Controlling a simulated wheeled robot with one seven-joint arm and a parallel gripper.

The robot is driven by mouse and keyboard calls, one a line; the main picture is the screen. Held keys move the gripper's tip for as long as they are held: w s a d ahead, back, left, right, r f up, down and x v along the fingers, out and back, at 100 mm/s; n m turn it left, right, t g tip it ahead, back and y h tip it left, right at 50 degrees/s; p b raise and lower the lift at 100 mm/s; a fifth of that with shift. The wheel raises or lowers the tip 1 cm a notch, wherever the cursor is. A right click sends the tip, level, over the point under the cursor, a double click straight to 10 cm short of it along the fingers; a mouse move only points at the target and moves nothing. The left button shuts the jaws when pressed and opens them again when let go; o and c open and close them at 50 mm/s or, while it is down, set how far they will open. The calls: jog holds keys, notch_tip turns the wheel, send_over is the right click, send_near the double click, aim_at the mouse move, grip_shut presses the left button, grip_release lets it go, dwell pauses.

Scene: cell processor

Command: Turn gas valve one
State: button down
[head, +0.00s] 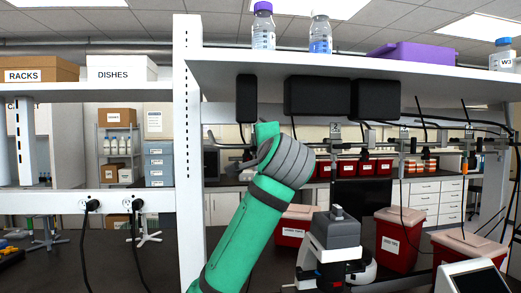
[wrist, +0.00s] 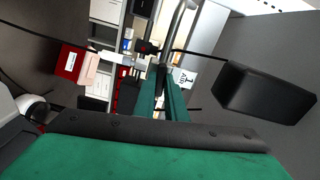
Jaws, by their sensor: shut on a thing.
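Gas valve one (wrist: 161,67) shows in the wrist view as a small dark handle below a silver pipe, beside a white tag marked 1 (wrist: 184,77). My gripper (wrist: 163,86) has two green fingers reaching up to it, with their tips close around the handle. The gripper is shut on the handle; the exact contact is small and partly hidden by the fingers. In the head view my green and grey arm rises to the shelf rail and hides the gripper's tips and this valve.
A black box (wrist: 263,95) hangs close right of the fingers. In the head view, black boxes (head: 317,96) hang beneath the shelf (head: 350,72). A microscope (head: 335,245) and red bins (head: 400,240) stand on the bench. A white post (head: 188,150) is left of my arm.

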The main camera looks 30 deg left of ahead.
jog(key=shift+d+m, duration=0.15)
jog(key=shift+m, duration=0.75)
jog(key=shift+f, duration=0.1)
jog(key=c, duration=1.8)
grip_release()
jog(key=shift+s, duration=0.1)
jog(key=v, duration=1)
jog(key=shift+s+d, duration=0.25)
